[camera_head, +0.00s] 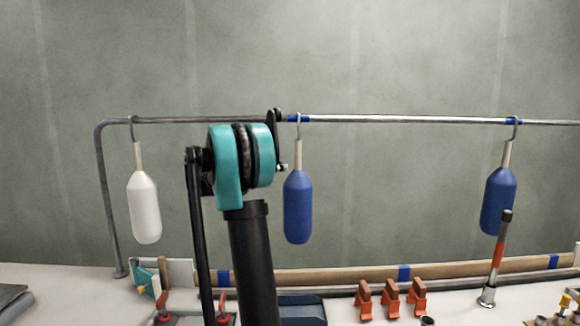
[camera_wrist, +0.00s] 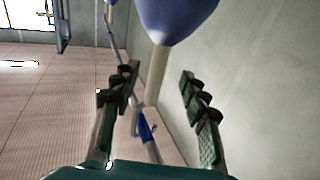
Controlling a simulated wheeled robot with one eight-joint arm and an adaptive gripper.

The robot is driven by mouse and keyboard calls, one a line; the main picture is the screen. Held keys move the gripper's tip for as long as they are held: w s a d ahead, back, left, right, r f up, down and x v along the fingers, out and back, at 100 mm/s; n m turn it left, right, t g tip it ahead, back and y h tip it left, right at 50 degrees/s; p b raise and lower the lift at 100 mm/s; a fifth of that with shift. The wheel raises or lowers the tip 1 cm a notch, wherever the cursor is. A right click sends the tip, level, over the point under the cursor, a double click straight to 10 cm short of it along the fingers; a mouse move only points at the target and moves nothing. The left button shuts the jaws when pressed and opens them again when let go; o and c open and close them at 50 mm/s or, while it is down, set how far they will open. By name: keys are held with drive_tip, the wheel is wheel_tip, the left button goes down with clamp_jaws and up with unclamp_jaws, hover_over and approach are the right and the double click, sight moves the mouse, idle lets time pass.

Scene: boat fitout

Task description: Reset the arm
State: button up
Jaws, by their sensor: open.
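My gripper (camera_wrist: 159,72) shows in the wrist view with its two dark, padded fingers spread apart. A blue fender (camera_wrist: 178,16) with a pale neck (camera_wrist: 157,75) shows beyond the fingertips; the neck lies in the gap between the fingers in the picture, and no finger visibly touches it. I cannot tell its exact depth. In the head view my teal-and-black arm stands left of the middle blue fender (camera_head: 298,207), which hangs from the rail. The gripper is mostly hidden behind the arm there.
A metal rail (camera_head: 400,119) runs across the back. A white fender (camera_head: 144,208) hangs at its left and another blue fender (camera_head: 497,200) at its right. Orange clamps (camera_head: 390,300) and a red-and-black handled tool (camera_head: 497,258) stand on the pale bench (camera_head: 70,290).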

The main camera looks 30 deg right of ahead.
drive_tip(key=s+a+f+n+t+y, duration=0.2)
drive_tip(key=s+a+f+n+y, duration=0.4)
drive_tip(key=s+a+f, duration=0.4)
drive_tip(key=s+a+f+n+t+y, duration=0.2)
drive_tip(key=s+a+f+n+y, duration=0.4)
drive_tip(key=s+a+f, duration=0.3)
drive_tip(key=s+a+f+n+t+y, duration=0.3)
drive_tip(key=s+a+f+n+y, duration=0.2)
drive_tip(key=s+a+f, duration=0.5)
drive_tip(key=a+f+n, duration=0.2)
drive_tip(key=a+f, duration=0.3)
drive_tip(key=f, duration=0.4)
drive_tip(key=shift+s+a+f+n+y, duration=0.35)
drive_tip(key=shift+a+f+n+y, duration=0.05)
